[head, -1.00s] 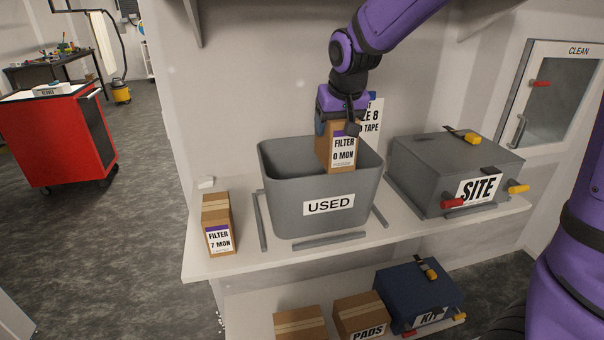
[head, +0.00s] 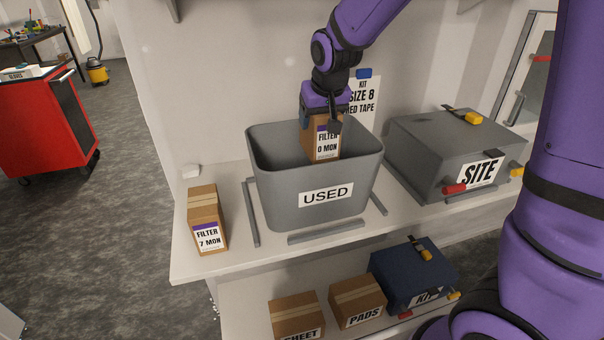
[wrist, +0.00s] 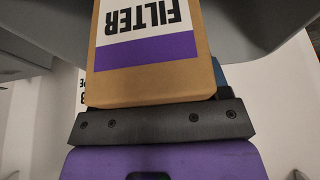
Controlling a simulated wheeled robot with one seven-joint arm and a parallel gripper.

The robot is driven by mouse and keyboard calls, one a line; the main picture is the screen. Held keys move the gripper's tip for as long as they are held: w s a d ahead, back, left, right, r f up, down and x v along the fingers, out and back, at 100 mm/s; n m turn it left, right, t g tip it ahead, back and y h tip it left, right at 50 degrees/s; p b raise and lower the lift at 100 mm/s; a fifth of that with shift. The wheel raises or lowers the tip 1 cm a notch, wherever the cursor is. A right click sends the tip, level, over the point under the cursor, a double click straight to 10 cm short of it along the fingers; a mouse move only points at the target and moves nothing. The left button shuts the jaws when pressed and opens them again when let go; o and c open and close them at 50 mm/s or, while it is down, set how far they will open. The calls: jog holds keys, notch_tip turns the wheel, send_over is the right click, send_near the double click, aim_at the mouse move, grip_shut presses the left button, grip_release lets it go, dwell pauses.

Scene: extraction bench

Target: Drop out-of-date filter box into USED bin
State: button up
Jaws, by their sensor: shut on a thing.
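The brown filter box (head: 326,146) has a label reading "FILTER 0 MON". My gripper (head: 324,112) is shut on its top and holds it upright. The box is over the open mouth of the grey USED bin (head: 288,200), with its lower end below the back rim. In the wrist view the filter box (wrist: 150,80) fills the middle, its label upside down, against my gripper (wrist: 155,125). Grey bin walls (wrist: 240,35) show beside it. I cannot see the bin's floor. A second box, "FILTER 7 MON" (head: 207,220), stands on the shelf left of the bin.
Grey strips (head: 327,232) lie around the bin's base. A grey SITE case (head: 440,155) stands to the right, and a sign (head: 362,98) is behind. The lower shelf holds a SHEET box (head: 297,317), a PADS box (head: 358,300) and a blue KIT case (head: 413,275).

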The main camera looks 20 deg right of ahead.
jog(key=shift+f, duration=0.4)
jog(key=o, duration=1.1)
jog(key=shift+s+r, duration=0.1)
jog(key=v, duration=1)
jog(key=shift+s+r, duration=0.15)
jog(key=shift+r, duration=0.1)
